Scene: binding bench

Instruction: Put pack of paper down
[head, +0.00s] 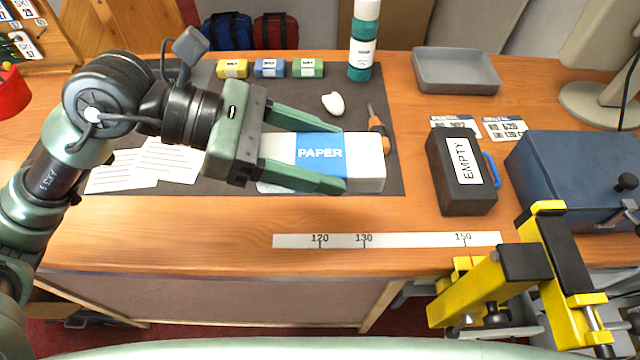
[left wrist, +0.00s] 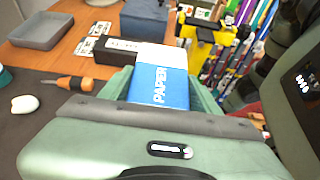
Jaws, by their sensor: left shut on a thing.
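The pack of paper (head: 362,160) is a white block with a blue band marked PAPER. My left gripper (head: 345,158) is shut on it, with one green finger along each long side. The pack appears over the dark mat (head: 230,105); I cannot tell whether it touches the mat. In the left wrist view the pack (left wrist: 160,85) lies between the fingers, its near end hidden by the gripper body. My right gripper is not in view.
An orange-handled tool (head: 379,138) and a white rounded thing (head: 333,104) lie close behind the pack. White sheets (head: 170,160) lie left, small boxes (head: 270,68) and a teal bottle (head: 361,60) behind. A black EMPTY case (head: 445,190) stands right. The bench front by the ruler (head: 400,240) is mostly clear.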

